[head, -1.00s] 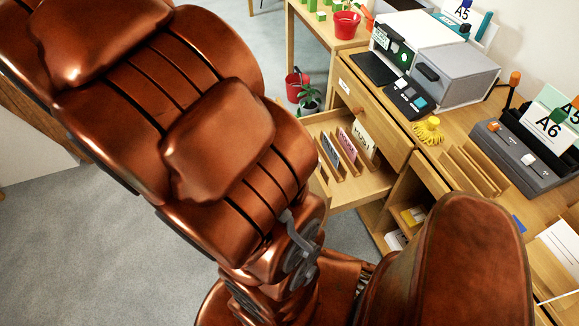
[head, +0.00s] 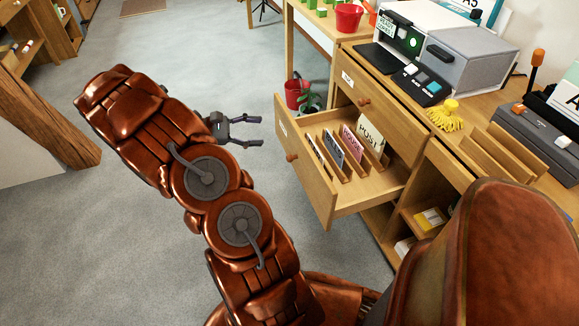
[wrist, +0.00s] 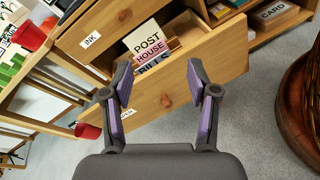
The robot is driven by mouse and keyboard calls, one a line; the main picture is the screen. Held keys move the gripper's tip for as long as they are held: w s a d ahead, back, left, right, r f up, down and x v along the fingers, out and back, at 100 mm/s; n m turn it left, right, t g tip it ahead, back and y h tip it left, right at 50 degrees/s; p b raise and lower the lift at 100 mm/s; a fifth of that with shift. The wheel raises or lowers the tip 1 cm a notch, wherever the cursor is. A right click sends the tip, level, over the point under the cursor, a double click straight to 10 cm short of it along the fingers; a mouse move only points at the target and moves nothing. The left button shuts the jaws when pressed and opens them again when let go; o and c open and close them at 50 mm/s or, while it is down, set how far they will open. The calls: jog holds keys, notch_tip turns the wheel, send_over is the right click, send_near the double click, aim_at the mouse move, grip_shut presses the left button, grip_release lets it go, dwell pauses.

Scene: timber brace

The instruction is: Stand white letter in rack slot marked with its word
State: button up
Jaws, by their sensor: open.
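Several upright lettered cards stand between slanted wooden dividers in the open drawer (head: 385,187). A cream card reading POST (head: 369,133) is at the right, then a pink one (head: 351,144) and a blue-grey one (head: 333,149). In the wrist view the words POST (wrist: 148,42), HOUSE (wrist: 150,55) and BILLS (wrist: 150,67) read. A pale card (head: 314,147) is at the left end, its word unreadable. I cannot tell which is the white letter. My gripper (head: 259,131) is open and empty, left of the drawer front and apart from it; its fingers show in the wrist view (wrist: 159,76).
A slotted wooden rack (head: 503,160) stands on the desk, beside a yellow coiled object (head: 446,116) and a grey machine (head: 473,60). The open drawer juts into the floor space. The grey floor at left is clear.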

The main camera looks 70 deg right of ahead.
aim_at(287, 159)
jog(key=d+f+n+h+b, duration=0.1)
jog(key=d+f+b, duration=0.2)
jog(key=f, duration=0.5)
jog(key=w+d+f+n+h+b, duration=0.1)
jog(key=d+f+n+b, duration=0.2)
jog(key=f, duration=0.5)
jog(key=d+f+h+b, duration=0.1)
jog(key=d+f+b, duration=0.25)
jog(key=f, duration=0.45)
jog(key=shift+g, duration=0.4)
jog(key=shift+r+b+x, duration=0.15)
jog(key=shift+b+x, duration=0.15)
jog(key=shift+x, duration=1.65)
jog(key=shift+r+b+x, duration=0.15)
jog(key=shift+b+x, duration=0.1)
jog(key=shift+x, duration=1.7)
jog(key=shift+w+d, duration=0.15)
grip_shut()
